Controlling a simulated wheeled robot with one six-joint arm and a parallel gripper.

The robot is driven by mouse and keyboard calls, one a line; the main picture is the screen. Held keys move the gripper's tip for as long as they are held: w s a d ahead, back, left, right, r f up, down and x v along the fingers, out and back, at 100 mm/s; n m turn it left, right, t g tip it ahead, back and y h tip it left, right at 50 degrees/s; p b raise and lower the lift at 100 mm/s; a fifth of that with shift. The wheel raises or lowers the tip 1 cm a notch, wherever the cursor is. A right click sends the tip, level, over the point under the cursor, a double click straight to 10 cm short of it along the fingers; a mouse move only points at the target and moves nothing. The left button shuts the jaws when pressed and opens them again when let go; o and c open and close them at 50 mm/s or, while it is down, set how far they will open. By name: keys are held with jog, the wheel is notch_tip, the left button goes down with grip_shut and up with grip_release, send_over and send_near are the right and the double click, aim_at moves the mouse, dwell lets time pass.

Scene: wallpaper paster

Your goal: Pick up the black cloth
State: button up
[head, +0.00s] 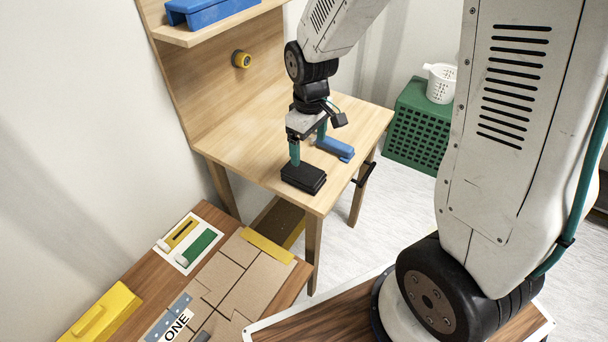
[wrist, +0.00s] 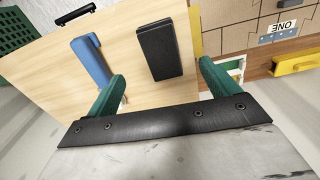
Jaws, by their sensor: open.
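The black cloth (head: 303,178) lies as a thick folded block near the front corner of the light wooden table (head: 240,150). In the wrist view the black cloth (wrist: 159,50) lies beyond the fingertips, between their lines and slightly nearer the right finger. My gripper (head: 308,146) is open and empty, with its teal fingers pointing down over the table just behind the cloth. In the wrist view the gripper (wrist: 163,72) has its green fingers wide apart. I cannot tell the exact height of the fingertips above the table.
A blue object (head: 335,149) lies on the table right of the cloth. A yellow-black roll (head: 242,60) is on the back panel, and a blue case (head: 210,9) sits on the shelf. A green crate (head: 417,128) carries a white basket (head: 441,84). A brown bench (head: 215,215) stands in front.

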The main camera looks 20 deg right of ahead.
aim_at(301, 170)
jog(key=shift+n, duration=0.3)
jog(key=f, duration=0.4)
jog(key=w+f, duration=0.1)
jog(key=f, duration=0.2)
jog(key=w+a+f, duration=0.1)
jog(key=f, duration=0.3)
jog(key=shift+f, duration=0.3)
jog(key=c, duration=1.1)
